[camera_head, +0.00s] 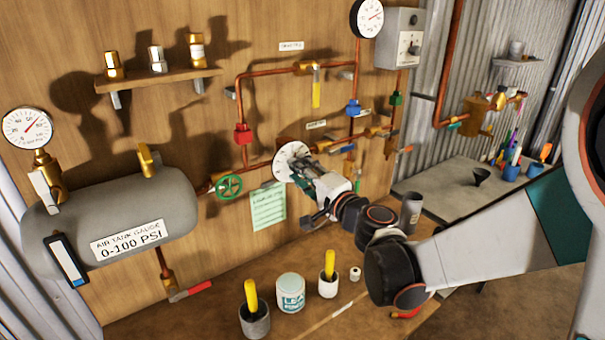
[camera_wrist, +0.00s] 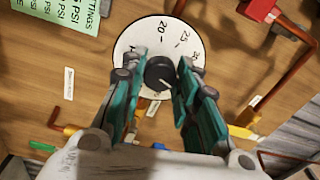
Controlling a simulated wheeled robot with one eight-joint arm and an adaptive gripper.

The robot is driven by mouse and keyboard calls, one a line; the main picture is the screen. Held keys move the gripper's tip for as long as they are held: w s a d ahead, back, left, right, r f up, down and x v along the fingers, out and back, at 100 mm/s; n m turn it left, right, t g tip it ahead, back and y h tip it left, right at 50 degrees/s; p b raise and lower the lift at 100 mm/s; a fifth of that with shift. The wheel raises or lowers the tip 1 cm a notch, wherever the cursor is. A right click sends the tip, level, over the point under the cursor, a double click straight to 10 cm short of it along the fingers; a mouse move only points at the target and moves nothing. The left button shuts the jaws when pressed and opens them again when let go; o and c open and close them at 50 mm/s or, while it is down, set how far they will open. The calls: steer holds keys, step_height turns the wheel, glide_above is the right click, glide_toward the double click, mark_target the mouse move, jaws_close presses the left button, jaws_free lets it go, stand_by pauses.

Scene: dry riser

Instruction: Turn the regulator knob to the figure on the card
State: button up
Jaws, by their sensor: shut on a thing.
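The regulator knob (camera_wrist: 159,73) is black with a pale pointer line, in front of a round white dial (camera_wrist: 131,38). In the wrist view the dial shows 20 and 25; other figures are partly hidden by my fingers. In the head view the dial (camera_head: 287,153) is on the wooden wall, its lower right covered by my gripper (camera_head: 306,182). In the wrist view my gripper (camera_wrist: 160,80) has its two fingers shut on the knob from either side. A green card (camera_head: 268,207) hangs below the dial; its writing is too small to read here. The card's corner (camera_wrist: 60,12) shows PSI lines.
A green valve wheel (camera_head: 229,187) is just left of the dial. Copper pipes with red (camera_head: 243,135) and blue (camera_head: 353,108) valves surround it. A grey air tank (camera_head: 165,204) stands at left. Pots (camera_head: 291,292) stand on the bench below.

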steer(key=shift+f+n, duration=0.1)
steer(key=shift+n, duration=1.9)
steer(key=shift+s, duration=0.1)
steer(key=o, duration=1.1)
steer(key=shift+c, duration=0.2)
steer(key=shift+d, duration=0.1)
steer(key=v, duration=1.1)
steer(key=shift+s+d, duration=0.2)
steer(key=shift+s, duration=0.15)
steer(key=shift+f, duration=0.1)
